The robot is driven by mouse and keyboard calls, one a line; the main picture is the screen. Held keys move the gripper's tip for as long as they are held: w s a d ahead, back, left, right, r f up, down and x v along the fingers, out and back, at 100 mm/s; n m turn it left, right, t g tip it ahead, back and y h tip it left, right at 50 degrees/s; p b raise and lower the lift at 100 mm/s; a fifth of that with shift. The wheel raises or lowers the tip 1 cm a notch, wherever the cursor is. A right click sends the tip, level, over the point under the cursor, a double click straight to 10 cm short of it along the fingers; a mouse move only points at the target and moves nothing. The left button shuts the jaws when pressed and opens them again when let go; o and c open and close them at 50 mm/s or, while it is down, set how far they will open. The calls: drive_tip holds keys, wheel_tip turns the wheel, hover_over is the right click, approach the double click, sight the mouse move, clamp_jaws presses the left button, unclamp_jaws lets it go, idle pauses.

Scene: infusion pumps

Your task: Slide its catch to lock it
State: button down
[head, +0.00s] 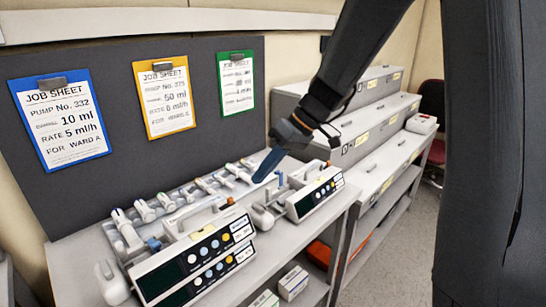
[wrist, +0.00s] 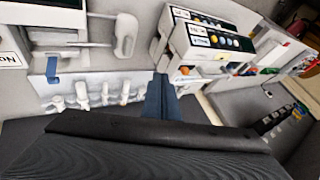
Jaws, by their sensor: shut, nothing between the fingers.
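A white pump with a dark screen and coloured buttons (head: 316,193) stands on the right part of the bench, with a small blue piece (head: 279,178) at its left end. A stacked pair of similar pumps (head: 195,258) stands at the front left, with another small blue piece (head: 154,244). Pumps also show in the wrist view (wrist: 205,42), as does a blue piece (wrist: 52,68) at the left. I cannot tell which part is the catch. My gripper (head: 265,171) has blue fingers, shut and empty, above the bench left of the right pump; the wrist view shows them too (wrist: 160,98).
A rack of several syringes (head: 185,196) lies behind the pumps. Blue, yellow and green job sheets hang on the dark board (head: 120,130). Grey stepped drawers (head: 375,150) stand at the right. Boxes (head: 293,281) sit on the shelf below.

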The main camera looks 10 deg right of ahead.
sight(230, 201)
drive_tip(key=shift+s+a+f+p, duration=0.35)
drive_tip(key=shift+a+f+p, duration=0.1)
drive_tip(key=shift+a, duration=0.4)
drive_tip(key=shift+s+a+f+p, duration=0.35)
drive_tip(key=shift+s+a+p, duration=0.05)
drive_tip(key=shift+a, duration=0.4)
drive_tip(key=shift+s+a+f+p, duration=0.35)
drive_tip(key=shift+a+f+p, duration=0.1)
drive_tip(key=shift+a, duration=0.4)
